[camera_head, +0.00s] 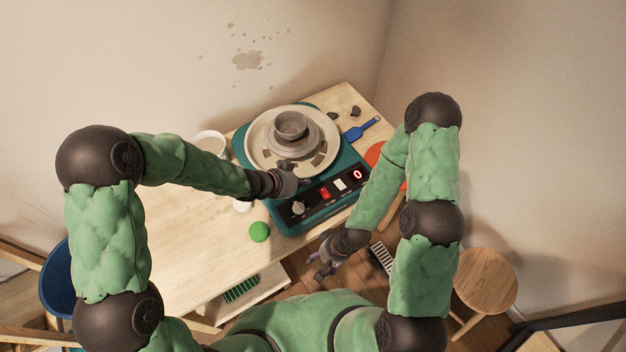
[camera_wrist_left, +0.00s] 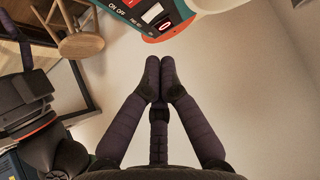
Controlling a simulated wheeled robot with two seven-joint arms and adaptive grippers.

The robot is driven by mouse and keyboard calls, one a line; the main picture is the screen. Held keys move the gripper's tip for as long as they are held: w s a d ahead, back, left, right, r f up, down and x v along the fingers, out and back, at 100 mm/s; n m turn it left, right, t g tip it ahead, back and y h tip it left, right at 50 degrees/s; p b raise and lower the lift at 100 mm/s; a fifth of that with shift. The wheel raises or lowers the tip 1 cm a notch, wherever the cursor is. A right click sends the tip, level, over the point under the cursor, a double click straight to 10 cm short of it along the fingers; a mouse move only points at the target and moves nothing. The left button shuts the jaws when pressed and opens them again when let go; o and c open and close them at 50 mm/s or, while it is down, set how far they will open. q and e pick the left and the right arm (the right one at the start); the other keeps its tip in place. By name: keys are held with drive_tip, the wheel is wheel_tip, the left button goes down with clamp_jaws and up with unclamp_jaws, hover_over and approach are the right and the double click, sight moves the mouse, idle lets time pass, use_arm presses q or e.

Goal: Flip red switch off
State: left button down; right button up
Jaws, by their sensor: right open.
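The pottery wheel (camera_head: 238,140) is a teal machine on the wooden table, with a dark control panel on its front. The red switch (camera_head: 324,193) sits on that panel between a round knob (camera_head: 298,208) and a white switch (camera_head: 340,185). In the left wrist view a red switch (camera_wrist_left: 129,3) is cut by the top edge, beside a white switch (camera_wrist_left: 152,13). My left gripper (camera_head: 303,183) is above the panel, left of the red switch. In the left wrist view its fingertips (camera_wrist_left: 160,75) are together with nothing between them. My right gripper (camera_head: 325,262) is open, low in front of the table.
A clay bowl (camera_head: 291,124) stands on the wheel head. A blue tool (camera_head: 362,129) lies at the back right. A green ball (camera_head: 259,232) lies left of the panel. A wooden stool (camera_head: 486,279) stands right.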

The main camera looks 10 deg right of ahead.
use_arm(q)
drive_tip(key=shift+s, duration=0.1)
drive_tip(key=b, duration=0.3)
hover_over(320, 192)
drive_tip(key=f, duration=0.7)
drive_tip(key=shift+s+f, duration=0.15)
drive_tip(key=shift+s, duration=0.1)
drive_tip(key=shift+w+f, duration=0.2)
drive_tip(key=shift+f, duration=1)
drive_tip(key=shift+w+f+b, duration=0.1)
drive_tip(key=shift+f+b, duration=0.35)
drive_tip(key=shift+f, duration=0.25)
